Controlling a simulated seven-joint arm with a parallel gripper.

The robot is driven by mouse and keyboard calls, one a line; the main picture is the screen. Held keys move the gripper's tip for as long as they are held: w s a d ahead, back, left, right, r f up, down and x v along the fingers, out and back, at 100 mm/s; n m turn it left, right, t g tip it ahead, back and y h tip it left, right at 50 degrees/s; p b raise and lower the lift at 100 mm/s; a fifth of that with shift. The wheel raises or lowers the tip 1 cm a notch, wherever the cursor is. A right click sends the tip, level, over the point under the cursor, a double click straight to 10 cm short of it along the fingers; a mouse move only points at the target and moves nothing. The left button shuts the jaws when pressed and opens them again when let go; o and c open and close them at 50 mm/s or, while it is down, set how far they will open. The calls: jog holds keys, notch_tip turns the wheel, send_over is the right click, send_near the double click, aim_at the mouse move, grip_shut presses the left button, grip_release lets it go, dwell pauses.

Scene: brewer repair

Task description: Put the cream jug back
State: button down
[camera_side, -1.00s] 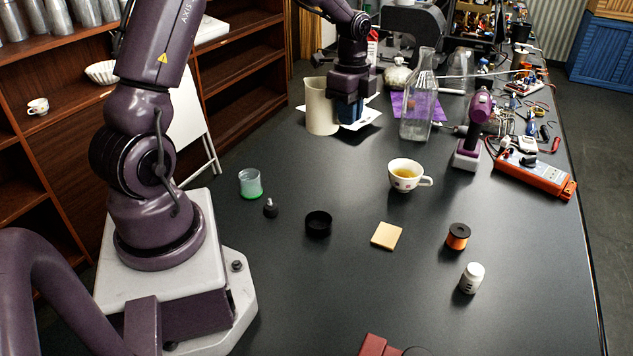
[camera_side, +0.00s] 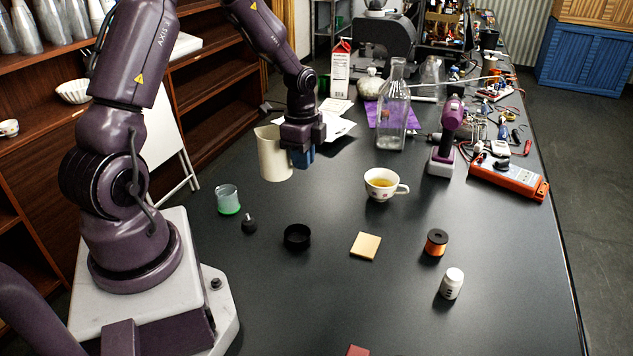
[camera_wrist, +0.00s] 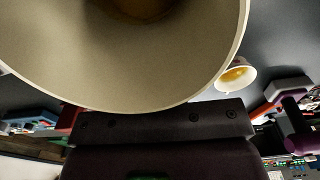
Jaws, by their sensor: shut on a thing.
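The cream jug (camera_side: 275,154) is a plain, tall cream-coloured vessel. It stands upright, or nearly so, at the left side of my gripper (camera_side: 302,157). My gripper is shut on the jug's right side, with its blue finger part pointing down. I cannot tell whether the jug's base touches the black table. In the wrist view the jug's wide rim (camera_wrist: 190,95) fills the top of the picture, and its inside looks dark brown at the bottom. The fingertips' contact with the jug is hidden.
A cup of yellowish drink (camera_side: 381,186) stands to the right. A glass bottle (camera_side: 392,122), a purple drill (camera_side: 451,120) and a red-and-white carton (camera_side: 340,72) are behind. A beaker (camera_side: 228,201), black ring (camera_side: 297,237) and tan pad (camera_side: 366,246) lie in front. Bare table lies between the jug and the cup.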

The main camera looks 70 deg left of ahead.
jog(key=w+a+f, duration=0.1)
jog(key=f, duration=0.1)
jog(key=w+f, duration=0.2)
jog(key=w+a+f, duration=0.1)
jog(key=f, duration=0.1)
jog(key=shift+w+a, duration=0.35)
jog(key=shift+w, duration=0.05)
jog(key=shift+a+f, duration=0.1)
jog(key=shift+f, duration=1.55)
jog(key=shift+f, duration=0.15)
jog(key=c, duration=1.2)
grip_release()
